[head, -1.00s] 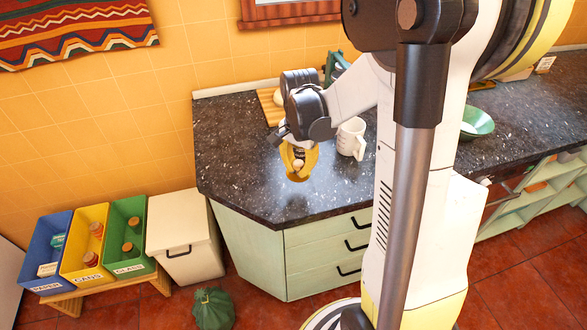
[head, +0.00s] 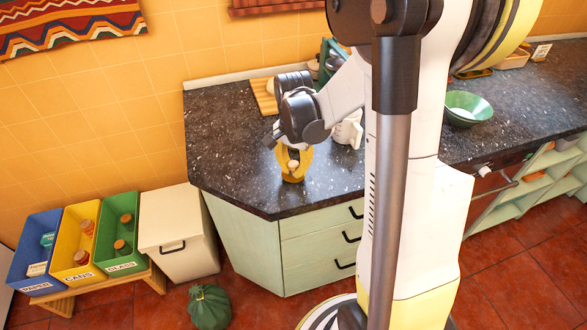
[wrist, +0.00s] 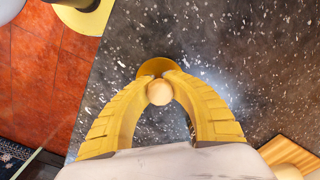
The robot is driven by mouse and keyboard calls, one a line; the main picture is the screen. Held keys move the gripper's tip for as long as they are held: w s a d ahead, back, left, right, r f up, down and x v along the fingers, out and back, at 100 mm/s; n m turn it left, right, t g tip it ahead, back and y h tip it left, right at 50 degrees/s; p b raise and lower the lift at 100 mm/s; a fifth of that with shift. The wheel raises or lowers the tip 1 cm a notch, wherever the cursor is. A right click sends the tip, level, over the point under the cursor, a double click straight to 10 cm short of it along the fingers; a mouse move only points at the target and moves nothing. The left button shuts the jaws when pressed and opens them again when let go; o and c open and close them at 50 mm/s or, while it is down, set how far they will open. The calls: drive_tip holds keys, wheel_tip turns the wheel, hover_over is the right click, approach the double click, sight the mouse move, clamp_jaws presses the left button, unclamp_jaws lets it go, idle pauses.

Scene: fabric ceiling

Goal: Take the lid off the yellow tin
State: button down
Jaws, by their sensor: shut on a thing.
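My gripper (head: 293,168) has yellow fingers and points down over the counter, near its front corner. In the wrist view the gripper (wrist: 160,82) has its fingertips close together, shut on the round cream knob (wrist: 160,92) of the lid. The knob also shows between the fingers in the head view (head: 293,166). A yellow round edge (wrist: 154,67) shows just past the fingertips; I cannot tell whether it is lid or tin. The yellow tin is mostly hidden by the same-coloured fingers, and I cannot tell whether lid and tin are apart.
A white mug (head: 347,131) stands right of my gripper, partly behind my arm. A wooden board (head: 264,96) lies behind it. A green bowl (head: 468,107) is farther right. The dark counter (head: 225,140) is clear to the left.

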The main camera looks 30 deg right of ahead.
drive_tip(key=shift+f+b, duration=0.5)
drive_tip(key=shift+f, duration=0.15)
drive_tip(key=c, duration=0.8)
unclamp_jaws()
drive_tip(key=shift+o, duration=0.2)
drive_tip(key=shift+r, duration=0.1)
drive_tip(key=shift+r+p, duration=2.65)
drive_tip(key=shift+r, duration=0.85)
